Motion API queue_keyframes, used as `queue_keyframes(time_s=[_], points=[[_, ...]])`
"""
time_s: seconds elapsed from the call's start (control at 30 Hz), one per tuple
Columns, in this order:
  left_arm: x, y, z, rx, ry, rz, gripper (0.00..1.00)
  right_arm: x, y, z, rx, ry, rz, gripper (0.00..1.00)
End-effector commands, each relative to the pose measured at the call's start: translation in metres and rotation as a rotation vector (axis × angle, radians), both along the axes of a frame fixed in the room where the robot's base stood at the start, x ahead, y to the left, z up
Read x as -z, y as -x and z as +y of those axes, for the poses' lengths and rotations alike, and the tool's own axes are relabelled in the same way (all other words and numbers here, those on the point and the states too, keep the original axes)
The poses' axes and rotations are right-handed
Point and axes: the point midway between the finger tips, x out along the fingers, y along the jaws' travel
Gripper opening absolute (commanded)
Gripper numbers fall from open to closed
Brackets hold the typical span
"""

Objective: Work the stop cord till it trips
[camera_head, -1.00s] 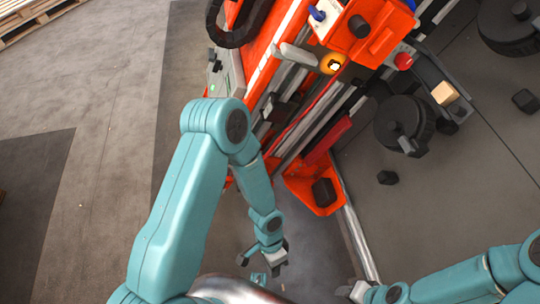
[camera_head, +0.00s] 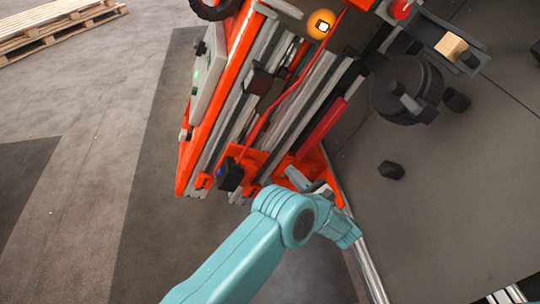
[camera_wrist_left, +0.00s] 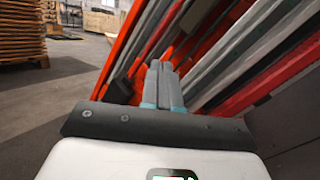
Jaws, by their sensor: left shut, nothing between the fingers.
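The thin red stop cord (camera_head: 285,95) runs slanting down along the orange gantry's rails in the head view. Its lower end is near a small black box (camera_head: 230,174) on an orange bracket. My left gripper (camera_head: 319,187) is by the gantry's foot, right of that box and partly hidden by my teal arm. The left wrist view shows its fingers (camera_wrist_left: 161,68) shut and empty, pointing at the orange and grey rails. I see no contact with the cord. I cannot make out my right gripper.
An orange lamp (camera_head: 320,24) glows above the rails, and a red button (camera_head: 400,9) is at the top right. A black wheel (camera_head: 405,90) and dark blocks lie right of the gantry. Open floor (camera_head: 80,150) lies left, with wooden pallets (camera_head: 60,25) beyond.

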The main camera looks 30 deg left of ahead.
Motion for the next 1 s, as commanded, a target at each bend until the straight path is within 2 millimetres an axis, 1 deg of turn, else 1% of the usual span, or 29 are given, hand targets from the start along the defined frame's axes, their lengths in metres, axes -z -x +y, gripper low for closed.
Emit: queue_keyframes(time_s=[0.07,0.17,0.5,0.6,0.8,1.0], points=[[-0.003,-0.003,0.004,-0.001,-0.009,-0.01,0.0,0.002,0.0,0.0,0.001,0.0,-0.001,0.43],[-0.007,-0.007,0.017,-0.004,-0.009,-0.01,0.0,0.003,-0.001,-0.001,0.003,0.0,-0.001,0.43],[-0.024,-0.033,0.079,-0.002,-0.007,-0.01,0.0,0.019,-0.004,-0.004,0.014,0.003,-0.007,0.43],[-0.028,-0.039,0.094,-0.002,-0.007,-0.008,0.0,0.024,-0.005,-0.004,0.018,0.004,-0.009,0.43],[-0.035,-0.048,0.113,0.0,-0.007,-0.006,0.0,0.029,-0.006,-0.006,0.023,0.004,-0.011,0.43],[-0.038,-0.05,0.118,0.001,-0.007,-0.006,0.0,0.029,-0.006,-0.006,0.026,0.005,-0.011,0.43]])
